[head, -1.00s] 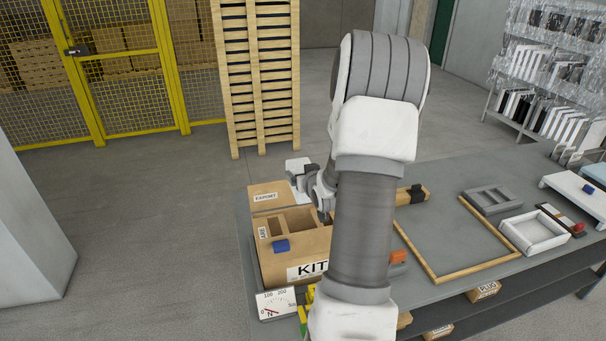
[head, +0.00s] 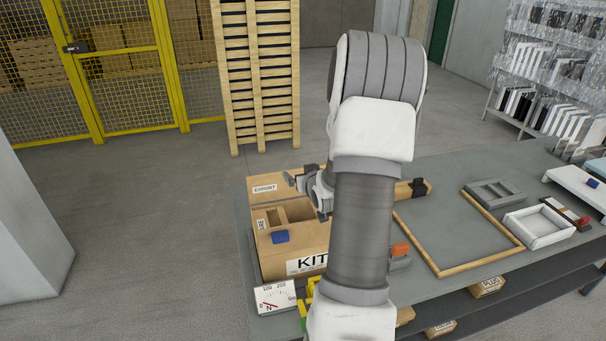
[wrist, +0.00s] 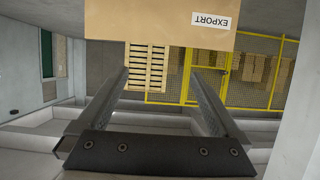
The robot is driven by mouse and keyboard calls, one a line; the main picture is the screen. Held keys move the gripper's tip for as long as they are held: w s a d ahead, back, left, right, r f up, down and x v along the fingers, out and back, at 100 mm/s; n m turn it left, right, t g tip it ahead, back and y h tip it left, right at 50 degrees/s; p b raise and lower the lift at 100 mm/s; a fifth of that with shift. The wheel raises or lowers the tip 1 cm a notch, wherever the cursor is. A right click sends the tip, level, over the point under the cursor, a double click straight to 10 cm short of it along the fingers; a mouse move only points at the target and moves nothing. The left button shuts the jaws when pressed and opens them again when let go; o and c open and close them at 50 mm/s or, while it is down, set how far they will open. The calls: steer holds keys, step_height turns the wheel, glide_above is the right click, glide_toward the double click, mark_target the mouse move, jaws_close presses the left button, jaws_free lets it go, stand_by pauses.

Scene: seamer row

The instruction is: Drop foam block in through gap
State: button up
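My gripper (head: 292,179) is over the boxes at the table's left end, turned roughly level. In the wrist view its two dark fingers (wrist: 160,76) stand wide apart with nothing between them. The cardboard KIT box (head: 300,250) has openings in its top, including a small gap (head: 275,217) at the left. Its inside is dark and partly hidden by my arm. I cannot make out a foam block.
A dial gauge (head: 276,299) stands at the table's front left corner. To the right are a wooden frame (head: 470,266), a grey divided tray (head: 495,192) and a white tray (head: 540,228). A pallet stack (head: 262,75) and yellow fence (head: 130,70) stand behind.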

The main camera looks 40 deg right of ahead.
steer(key=b+v, duration=0.5)
steer(key=v, duration=1.2)
steer(key=shift+s+a, duration=0.15)
